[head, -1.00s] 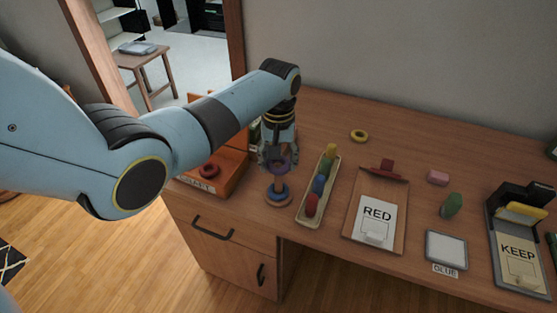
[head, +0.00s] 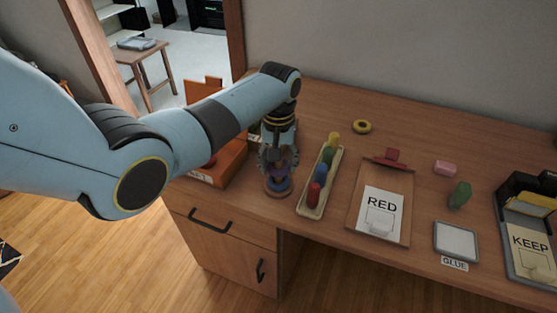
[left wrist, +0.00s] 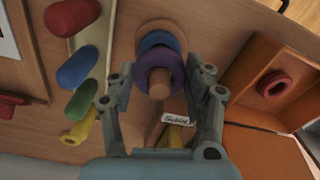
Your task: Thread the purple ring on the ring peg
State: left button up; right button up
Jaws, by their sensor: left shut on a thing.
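The purple ring (head: 279,171) is around the ring peg, just above a blue ring (head: 280,184) that sits low on the peg's round wooden base (head: 277,193). My left gripper (head: 278,158) points down over the peg and is shut on the purple ring. In the left wrist view, the peg's wooden tip (left wrist: 160,83) sticks out through the purple ring (left wrist: 172,68), between my fingers (left wrist: 163,95). Whether the purple ring touches the blue ring (left wrist: 158,40) is hard to tell. My right gripper is not in view.
A tray (head: 312,213) with red, blue, green and yellow pieces stands close right of the peg. An orange box (head: 232,165) with a red ring (left wrist: 275,84) stands close left. A clipboard (head: 372,235) lies farther right. A yellow ring (head: 362,127) lies behind on open desk.

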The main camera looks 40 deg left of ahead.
aim_at(279, 171)
pick_arm(q)
jog(key=shift+f+b, duration=0.95)
jog(key=shift+f, duration=0.6)
jog(key=o, duration=0.9)
jog(key=shift+o, duration=0.2)
notch_tip(279, 171, up, 12)
jog(key=shift+f, duration=0.1)
